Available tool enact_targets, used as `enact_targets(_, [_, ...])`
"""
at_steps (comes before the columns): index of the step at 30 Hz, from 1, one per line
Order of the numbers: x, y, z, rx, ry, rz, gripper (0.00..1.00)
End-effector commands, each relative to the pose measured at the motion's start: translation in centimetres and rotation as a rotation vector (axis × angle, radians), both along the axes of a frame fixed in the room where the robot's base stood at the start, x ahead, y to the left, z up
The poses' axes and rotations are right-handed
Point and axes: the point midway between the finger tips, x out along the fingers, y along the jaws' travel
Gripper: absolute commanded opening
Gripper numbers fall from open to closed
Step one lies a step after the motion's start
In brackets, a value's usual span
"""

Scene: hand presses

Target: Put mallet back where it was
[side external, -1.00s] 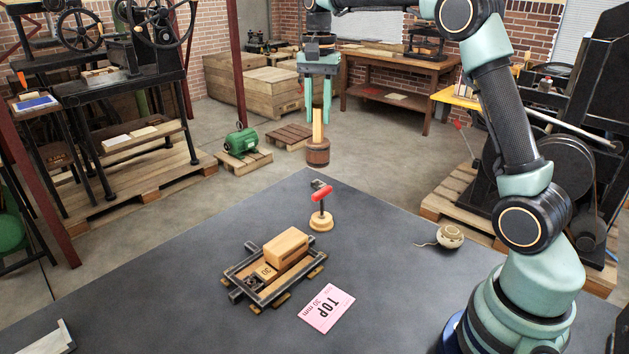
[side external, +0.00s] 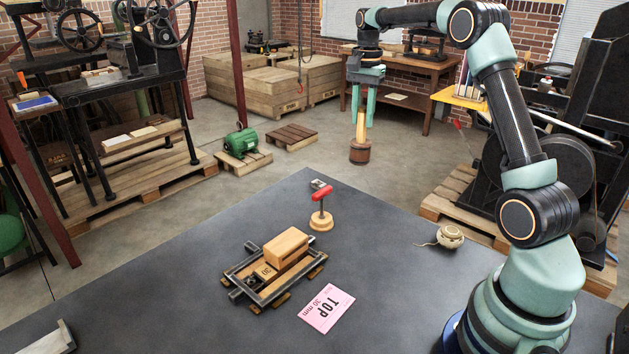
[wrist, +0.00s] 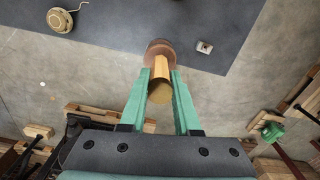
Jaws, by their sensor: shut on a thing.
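My gripper (side external: 362,106) is shut on the pale wooden handle of the mallet (side external: 360,150). The mallet hangs upright with its dark brown cylindrical head down, in the air past the far edge of the dark table (side external: 200,255). In the wrist view the gripper (wrist: 160,80) has its fingers on both sides of the handle. The mallet head (wrist: 159,47) overlaps the table edge there. The height of the head relative to the table top is hard to tell.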

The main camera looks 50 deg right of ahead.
Motion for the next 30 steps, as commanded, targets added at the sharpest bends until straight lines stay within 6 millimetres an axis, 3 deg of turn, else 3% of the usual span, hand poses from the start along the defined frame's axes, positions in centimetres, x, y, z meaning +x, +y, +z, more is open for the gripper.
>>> enact_targets(3, [-0.1, 0.1, -3.0, 0.002, 0.002, 0.001, 0.0])
enact_targets(9, [0.0, 0.0, -7.1, 0.0, 0.001, 0.001, 0.0])
enact_targets(17, [0.0, 0.0, -9.3, -0.001, -0.001, 0.001, 0.0])
enact_targets(24, [0.0, 0.0, -12.5, 0.0, -0.001, 0.001, 0.0])
enact_targets(30, [0.1, 0.0, -13.0, -0.002, -0.003, 0.001, 0.0])
